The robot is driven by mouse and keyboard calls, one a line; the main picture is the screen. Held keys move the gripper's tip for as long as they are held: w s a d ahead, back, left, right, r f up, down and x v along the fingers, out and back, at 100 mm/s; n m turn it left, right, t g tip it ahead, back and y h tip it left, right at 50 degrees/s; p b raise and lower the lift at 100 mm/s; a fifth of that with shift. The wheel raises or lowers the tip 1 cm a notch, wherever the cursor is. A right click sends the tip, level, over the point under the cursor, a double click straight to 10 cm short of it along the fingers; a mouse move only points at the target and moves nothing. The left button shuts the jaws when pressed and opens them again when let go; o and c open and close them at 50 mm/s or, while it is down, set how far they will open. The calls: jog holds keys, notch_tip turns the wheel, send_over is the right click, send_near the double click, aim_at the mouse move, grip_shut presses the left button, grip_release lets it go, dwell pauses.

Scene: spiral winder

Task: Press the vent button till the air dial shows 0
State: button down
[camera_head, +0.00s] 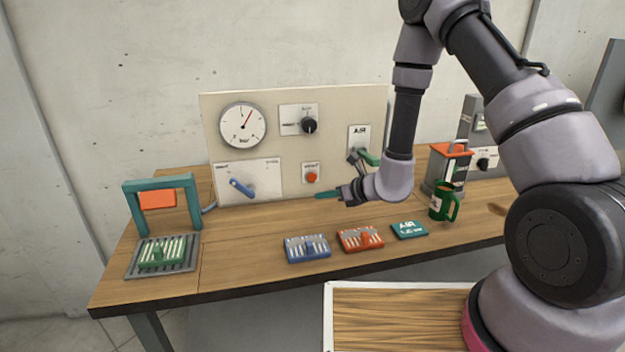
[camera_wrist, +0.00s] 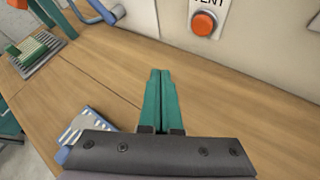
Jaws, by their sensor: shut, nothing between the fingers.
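The vent button (camera_head: 311,177) is a round orange-red knob on a small white plate, low on the cream panel. It also shows in the wrist view (camera_wrist: 204,23), where the letters "ENT" are readable above it. The air dial (camera_head: 243,126) is a round white gauge at the panel's upper left. Its red needle points up and to the right, off the scale's ends; the numbers are too small to read. My gripper (camera_head: 318,194) has teal fingers, shut and empty. It is just in front of and below the vent button, apart from it. The fingers also show in the wrist view (camera_wrist: 160,75).
The panel also has a black knob (camera_head: 309,125), a blue lever (camera_head: 241,187) and a green AIR handle (camera_head: 368,158). A teal press frame (camera_head: 131,205) stands left. Blue (camera_head: 306,256) and orange (camera_head: 349,247) trays lie in front; a green mug (camera_head: 437,208) stands right.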

send_near(309, 180)
jog(key=shift+s+a+f+x, duration=0.1)
jog(key=shift+s+x, duration=0.1)
jog(key=shift+x, duration=0.7)
jog(key=shift+s+a+f+x, duration=0.1)
jog(key=shift+s+x, duration=0.05)
jog(key=shift+x, duration=0.75)
jog(key=shift+s+f+x, duration=0.1)
jog(key=shift+s+x, duration=0.1)
jog(key=shift+x, duration=0.7)
jog(key=shift+w, duration=0.1)
jog(key=shift+w+a, duration=0.1)
jog(key=shift+w, duration=0.2)
jog(key=shift+w+a, duration=0.1)
jog(key=shift+w, duration=0.3)
dwell(1.4)
jog(key=shift+s, duration=0.1)
dwell(1.2)
jog(key=shift+s+d, duration=0.2)
jog(key=shift+s, duration=0.5)
jog(key=shift+s, duration=0.1)
jog(key=shift+s+d, duration=0.25)
jog(key=shift+s, duration=0.55)
jog(key=shift+s+d, duration=0.2)
jog(key=shift+s, duration=0.6)
jog(key=shift+s+d, duration=0.25)
jog(key=shift+s, duration=0.5)
